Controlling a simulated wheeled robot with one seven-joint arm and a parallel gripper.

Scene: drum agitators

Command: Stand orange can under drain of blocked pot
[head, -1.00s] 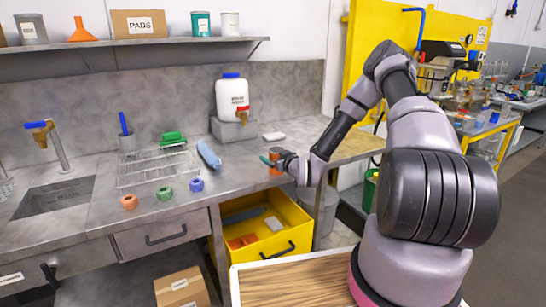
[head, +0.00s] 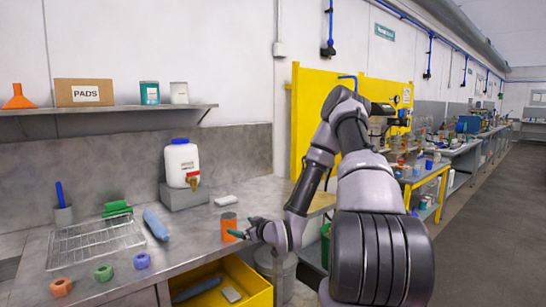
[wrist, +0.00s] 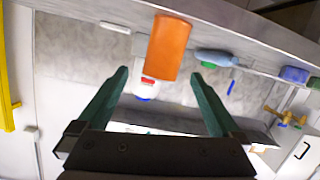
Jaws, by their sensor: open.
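An orange can (head: 229,226) stands upright on the grey counter (head: 200,246), near its right end. My gripper (head: 242,233) is open beside it, on its right, with green fingers pointing left at counter height.
A white jug (head: 182,163) with a tap stands on a grey block behind the can. A wire rack (head: 95,240), a blue bottle (head: 156,224) and several coloured rings lie left. An open yellow drawer (head: 245,283) juts out below. Benches with equipment (head: 440,160) line the right.

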